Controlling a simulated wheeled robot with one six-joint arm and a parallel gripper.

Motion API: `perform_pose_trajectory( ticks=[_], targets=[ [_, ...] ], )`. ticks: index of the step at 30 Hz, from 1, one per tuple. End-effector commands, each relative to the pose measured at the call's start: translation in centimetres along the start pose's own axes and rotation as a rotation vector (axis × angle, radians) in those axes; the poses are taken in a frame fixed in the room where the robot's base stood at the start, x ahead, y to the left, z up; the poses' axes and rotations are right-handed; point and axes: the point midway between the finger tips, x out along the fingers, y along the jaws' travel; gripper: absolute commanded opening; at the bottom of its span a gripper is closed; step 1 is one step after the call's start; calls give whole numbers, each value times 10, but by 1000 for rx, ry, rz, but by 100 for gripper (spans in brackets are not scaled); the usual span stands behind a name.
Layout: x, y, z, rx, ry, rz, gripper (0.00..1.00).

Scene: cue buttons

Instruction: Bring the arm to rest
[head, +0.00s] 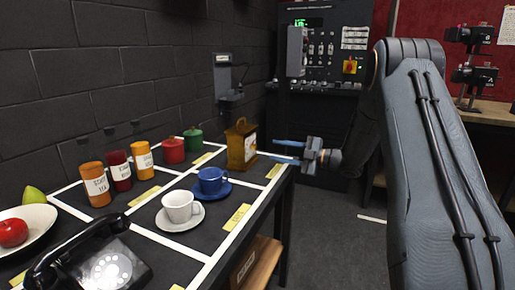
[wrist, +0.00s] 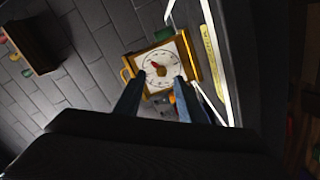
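My gripper (head: 274,150) is at the far right end of the table in the head view, with its two blue fingers pointing left. The fingers are apart with nothing seen between them, so it is open. A wooden clock (head: 241,146) stands on the table just left of the fingertips. In the wrist view the clock's white face (wrist: 157,65) shows beyond the tips of my gripper (wrist: 160,82). I cannot tell whether the fingers touch it.
A blue cup (head: 211,180) and a white cup (head: 180,206) stand on saucers on the dark table (head: 140,222). Several canisters, red and green pots (head: 194,139), a black telephone (head: 95,265) and a fruit plate (head: 38,217) stand further left. A control panel (head: 325,45) stands behind.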

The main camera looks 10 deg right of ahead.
Motion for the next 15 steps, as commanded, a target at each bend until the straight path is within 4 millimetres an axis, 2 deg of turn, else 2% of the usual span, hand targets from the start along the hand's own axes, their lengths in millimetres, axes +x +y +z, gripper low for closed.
perform_pose_trajectory(
  ticks=[4, 8, 11, 15],
  targets=[
    [14, 24, -4, 74, -194, 26, 36],
    [10, 37, -8, 214, -452, 61, 36],
    [-7, 32, -17, 347, -652, 80, 36],
    [-46, 4, -46, 564, -919, 95, 36]
  ],
)
